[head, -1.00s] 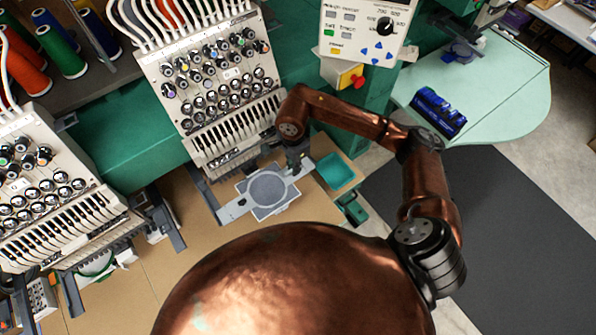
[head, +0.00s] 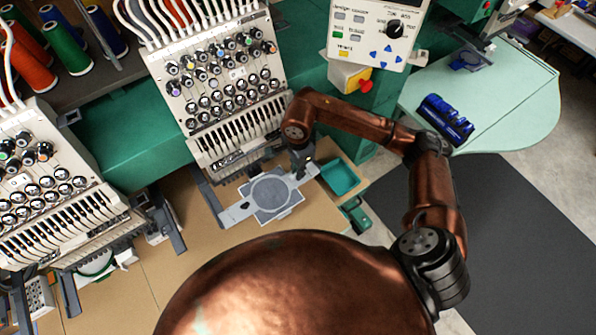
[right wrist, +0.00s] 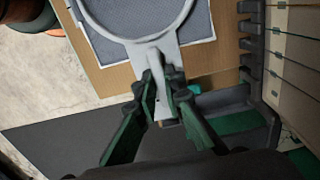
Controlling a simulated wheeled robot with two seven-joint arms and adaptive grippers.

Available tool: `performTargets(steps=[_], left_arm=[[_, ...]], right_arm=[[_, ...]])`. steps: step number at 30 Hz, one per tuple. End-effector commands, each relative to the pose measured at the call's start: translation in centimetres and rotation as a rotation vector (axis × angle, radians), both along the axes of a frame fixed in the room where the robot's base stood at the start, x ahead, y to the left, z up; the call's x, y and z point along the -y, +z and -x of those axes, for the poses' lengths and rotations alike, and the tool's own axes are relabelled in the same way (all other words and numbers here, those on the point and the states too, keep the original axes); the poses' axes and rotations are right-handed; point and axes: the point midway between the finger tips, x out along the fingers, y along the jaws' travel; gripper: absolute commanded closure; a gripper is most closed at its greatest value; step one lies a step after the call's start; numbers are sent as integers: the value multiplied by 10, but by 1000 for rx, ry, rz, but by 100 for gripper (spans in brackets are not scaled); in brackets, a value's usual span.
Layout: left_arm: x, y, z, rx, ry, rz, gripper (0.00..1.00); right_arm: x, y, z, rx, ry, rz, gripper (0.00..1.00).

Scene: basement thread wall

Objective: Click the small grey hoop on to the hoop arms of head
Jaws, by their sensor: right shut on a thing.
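The small grey hoop (head: 253,189) is a pale ring with grey cloth in it and a flat bracket on each side. It lies level in front of the middle embroidery head (head: 215,90), above the tan table. A dark hoop arm (head: 207,197) of that head reaches down beside the hoop's left bracket; I cannot tell whether they touch. My right gripper (head: 302,167) is shut on the bracket at the hoop's right side. In the right wrist view its fingers (right wrist: 163,92) pinch that bracket, with the ring beyond them. My left gripper is not in view.
Another embroidery head (head: 50,190) stands at the left. A teal tray (head: 341,177) lies just right of the hoop. A control panel (head: 372,30) with a red button is above. A pale green side table (head: 510,100) holds a blue object (head: 445,118).

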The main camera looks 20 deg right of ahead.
Motion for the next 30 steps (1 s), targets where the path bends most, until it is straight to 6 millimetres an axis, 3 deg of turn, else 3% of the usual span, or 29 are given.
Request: performTargets(steps=[7,8,16,25,30], left_arm=[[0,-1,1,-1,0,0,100],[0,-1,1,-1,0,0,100],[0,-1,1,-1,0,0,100],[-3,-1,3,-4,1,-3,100],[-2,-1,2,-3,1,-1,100]], right_arm=[[0,0,0,0,-1,1,100],[0,0,0,0,-1,1,89],[0,0,0,-1,-1,1,70],[1,1,0,-1,-1,1,70],[1,20,-1,3,-1,3,70]])
